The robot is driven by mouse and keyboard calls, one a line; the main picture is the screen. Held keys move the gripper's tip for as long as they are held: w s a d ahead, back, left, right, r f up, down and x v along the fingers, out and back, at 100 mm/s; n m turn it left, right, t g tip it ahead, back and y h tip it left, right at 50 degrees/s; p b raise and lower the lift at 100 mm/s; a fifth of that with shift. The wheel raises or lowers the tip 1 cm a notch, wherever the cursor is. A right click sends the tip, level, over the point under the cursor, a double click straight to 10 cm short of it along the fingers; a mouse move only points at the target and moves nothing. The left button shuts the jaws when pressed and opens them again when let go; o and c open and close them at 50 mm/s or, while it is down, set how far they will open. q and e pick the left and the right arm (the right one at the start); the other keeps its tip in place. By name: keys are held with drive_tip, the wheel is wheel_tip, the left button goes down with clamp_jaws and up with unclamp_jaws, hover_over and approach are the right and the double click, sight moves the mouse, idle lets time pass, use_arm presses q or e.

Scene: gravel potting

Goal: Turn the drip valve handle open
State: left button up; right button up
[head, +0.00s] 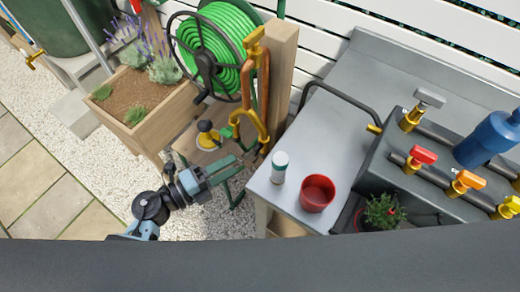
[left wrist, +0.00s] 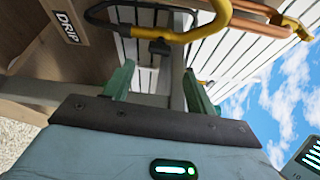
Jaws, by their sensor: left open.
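A yellow pipe (head: 250,118) curves down beside the wooden post. In the left wrist view the yellow pipe (left wrist: 190,34) arches across the top, with a small black handle-like part (left wrist: 160,47) below it. A wooden board marked DRIP (left wrist: 68,30) is at the upper left there. I cannot tell for certain that the black part is the drip valve handle, or how it is turned. My left gripper (head: 240,166) is open below the pipe. Its green fingers (left wrist: 158,86) stand apart with nothing between them; the black part appears beyond the gap. My right gripper is not in view.
A wooden post (head: 279,85) and a green hose reel (head: 215,48) stand behind the gripper. A wooden planter (head: 140,110) is at left.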

sight(253, 153)
use_arm(q)
drive_tip(key=shift+w+a, duration=0.15)
drive_tip(key=shift+a, duration=0.05)
drive_tip(key=shift+x, duration=3.9)
drive_tip(key=shift+c, duration=0.3)
